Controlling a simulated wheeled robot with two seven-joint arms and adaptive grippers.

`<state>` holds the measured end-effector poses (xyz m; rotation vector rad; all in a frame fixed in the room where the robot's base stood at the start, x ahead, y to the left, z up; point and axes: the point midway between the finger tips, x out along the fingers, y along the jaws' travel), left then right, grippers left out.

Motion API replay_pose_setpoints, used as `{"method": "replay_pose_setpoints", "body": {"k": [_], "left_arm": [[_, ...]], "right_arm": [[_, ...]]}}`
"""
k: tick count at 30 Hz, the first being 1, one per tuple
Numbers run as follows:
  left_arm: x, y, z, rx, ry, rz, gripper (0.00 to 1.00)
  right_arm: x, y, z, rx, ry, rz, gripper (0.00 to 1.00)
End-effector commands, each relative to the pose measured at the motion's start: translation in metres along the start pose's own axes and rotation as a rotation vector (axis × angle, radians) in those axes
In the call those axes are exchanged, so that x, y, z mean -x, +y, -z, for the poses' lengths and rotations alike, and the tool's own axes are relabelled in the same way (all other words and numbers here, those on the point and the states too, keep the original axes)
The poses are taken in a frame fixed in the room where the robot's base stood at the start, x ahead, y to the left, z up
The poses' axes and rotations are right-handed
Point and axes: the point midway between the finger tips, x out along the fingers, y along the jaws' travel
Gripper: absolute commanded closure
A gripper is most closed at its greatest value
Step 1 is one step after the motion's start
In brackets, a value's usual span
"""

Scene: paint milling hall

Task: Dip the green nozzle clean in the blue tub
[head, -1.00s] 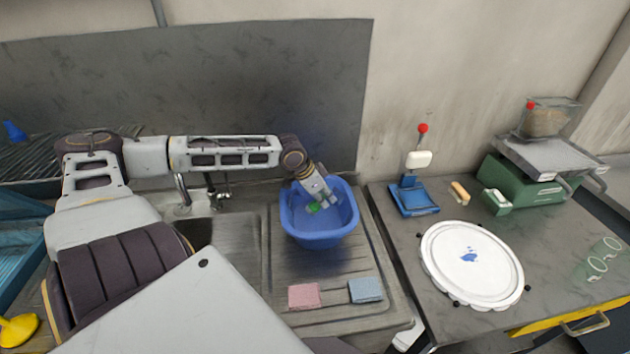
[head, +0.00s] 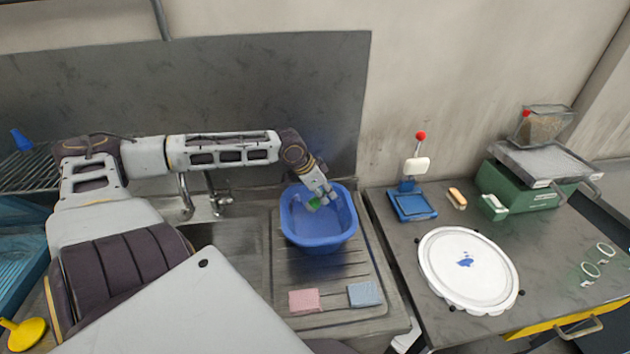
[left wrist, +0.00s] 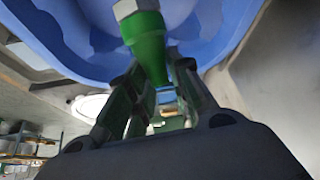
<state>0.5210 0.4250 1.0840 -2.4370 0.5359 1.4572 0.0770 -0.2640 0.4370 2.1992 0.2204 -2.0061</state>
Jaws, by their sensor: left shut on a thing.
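The blue tub (head: 318,236) stands on the ribbed drainboard beside the sink. My left gripper (head: 325,197) is over the tub, tilted down into its opening, and is shut on the green nozzle (head: 314,204). In the left wrist view the green nozzle (left wrist: 147,45) sits between the fingers (left wrist: 150,95), with a pale hexagonal end pointing away from them. The blue tub (left wrist: 215,35) fills the top of that view behind it. I cannot tell whether the nozzle touches liquid. My right gripper is not in view.
A pink cloth (head: 304,300) and a light blue cloth (head: 364,294) lie in front of the tub. The tap (head: 218,200) stands left of it.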

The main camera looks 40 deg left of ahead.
Motion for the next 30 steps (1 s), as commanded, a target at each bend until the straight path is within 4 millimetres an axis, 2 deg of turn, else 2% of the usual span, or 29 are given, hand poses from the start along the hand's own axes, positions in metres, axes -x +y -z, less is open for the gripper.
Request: {"method": "replay_pose_setpoints", "body": {"k": [30], "left_arm": [[0.043, -0.001, 0.023, 0.000, 0.000, 0.000, 1.00]], "right_arm": [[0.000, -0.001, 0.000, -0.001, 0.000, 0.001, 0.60]]}}
